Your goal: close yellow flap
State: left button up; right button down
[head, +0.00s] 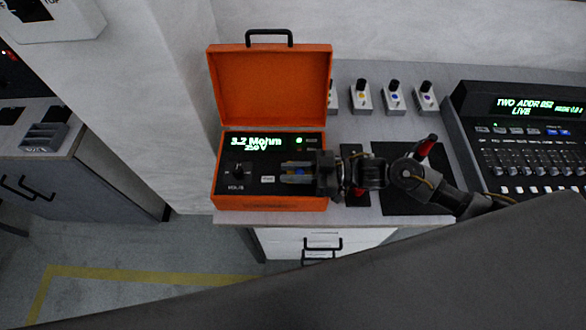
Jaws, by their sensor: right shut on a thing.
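I cannot make out a yellow flap for certain; the nearest match is a small grey unit with a yellow dot and black knob (361,97) at the back of the counter. My right gripper (297,172) reaches in from the right over the front panel of an open orange tester case (270,204). Its fingers are shut on a small blue part (299,169) on that panel, mostly hidden between them. The orange lid (272,85) stands upright, and the display reads 3.2 Mohm. My left gripper is out of view.
Similar small units with a blue dot (395,96) and a purple dot (426,97) stand beside the yellow-dotted one. A black lighting console (520,150) is at the right. A black mat (400,200) lies under my right arm. A drawer cabinet (290,240) is below.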

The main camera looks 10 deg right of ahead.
jog(key=shift+s+f+n+b, duration=0.15)
jog(key=shift+f+n+b, duration=0.2)
jog(key=shift+n, duration=0.35)
jog(key=c, duration=1.3)
grip_release()
jog(key=shift+o, duration=0.2)
